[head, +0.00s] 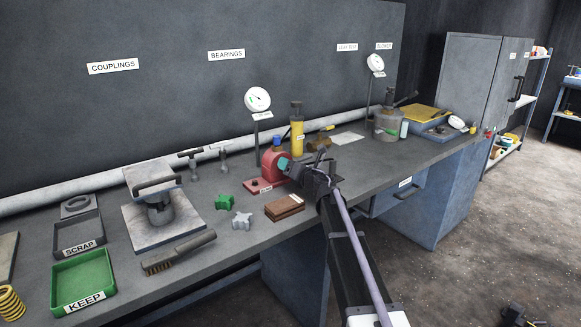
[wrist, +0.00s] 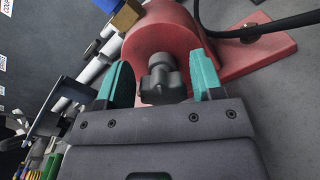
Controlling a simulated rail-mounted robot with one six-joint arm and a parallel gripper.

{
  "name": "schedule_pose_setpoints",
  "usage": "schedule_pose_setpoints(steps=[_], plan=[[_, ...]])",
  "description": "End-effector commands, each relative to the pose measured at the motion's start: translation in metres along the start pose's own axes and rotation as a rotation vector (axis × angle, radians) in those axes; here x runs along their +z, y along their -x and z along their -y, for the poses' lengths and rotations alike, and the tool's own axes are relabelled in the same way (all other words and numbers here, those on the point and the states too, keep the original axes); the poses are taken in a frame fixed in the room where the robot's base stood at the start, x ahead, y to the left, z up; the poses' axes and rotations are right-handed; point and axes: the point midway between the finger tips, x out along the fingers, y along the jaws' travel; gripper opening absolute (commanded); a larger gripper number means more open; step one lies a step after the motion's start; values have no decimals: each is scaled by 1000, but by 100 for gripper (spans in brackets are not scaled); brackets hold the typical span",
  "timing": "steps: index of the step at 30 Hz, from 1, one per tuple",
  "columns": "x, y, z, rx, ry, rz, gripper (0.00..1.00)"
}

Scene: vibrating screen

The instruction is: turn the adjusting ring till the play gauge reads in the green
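A red bearing housing (head: 272,163) stands on a red base plate on the bench. A dark grey lobed part, seemingly the adjusting ring (wrist: 162,82), sits on the housing's face in the wrist view; my gripper hides it in the head view. My gripper (wrist: 161,76) is open, with one teal finger on each side of the ring and a visible gap on both sides. In the head view my gripper (head: 285,163) is at the housing's right side. A round white gauge (head: 257,99) stands on a post behind the housing; its reading is too small to tell.
A brown block (head: 284,207), a green star knob (head: 223,201) and a grey star knob (head: 242,220) lie in front and left. A yellow cylinder (head: 297,132) stands behind. A black cable (wrist: 258,30) curves beside the housing. A second gauge (head: 376,63) stands farther right.

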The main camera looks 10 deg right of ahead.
Motion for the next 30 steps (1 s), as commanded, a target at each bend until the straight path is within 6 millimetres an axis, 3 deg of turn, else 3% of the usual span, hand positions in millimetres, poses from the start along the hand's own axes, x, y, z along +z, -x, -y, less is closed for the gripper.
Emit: schedule_pose_setpoints(steps=[10,20,30], plan=[[0,0,0,0,0,0,27],[0,0,1,0,-38,0,27],[-1,0,4,0,-242,0,27]])
